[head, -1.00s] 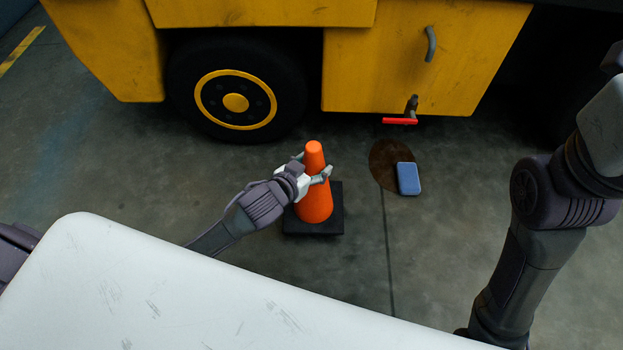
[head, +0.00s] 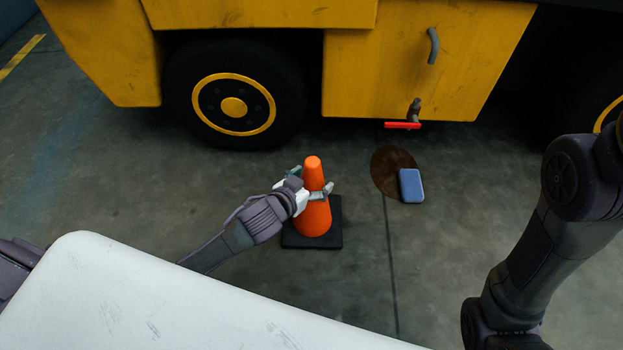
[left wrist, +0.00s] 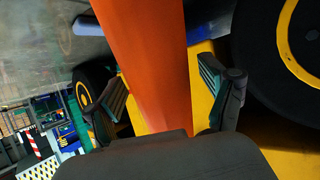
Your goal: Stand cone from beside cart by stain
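An orange cone (head: 316,218) with a square black base (head: 290,240) stands upright on the floor, just beyond the white scratched top (head: 150,300), which is probably the cart. My left gripper (head: 311,183) has its fingers on either side of the cone's upper part. In the left wrist view the cone (left wrist: 155,70) lies between the two fingers (left wrist: 165,95), with a gap visible at the right finger; the gripper looks open. A dark brown stain (head: 386,180) is on the floor to the right of the cone. My right gripper is out of view.
A blue box-like object (head: 411,185) lies on the stain's right edge. A yellow vehicle (head: 365,75) with a black wheel (head: 285,95) stands behind. A red-handled valve (head: 403,125) hangs from it above the stain. Floor between cone and stain is clear.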

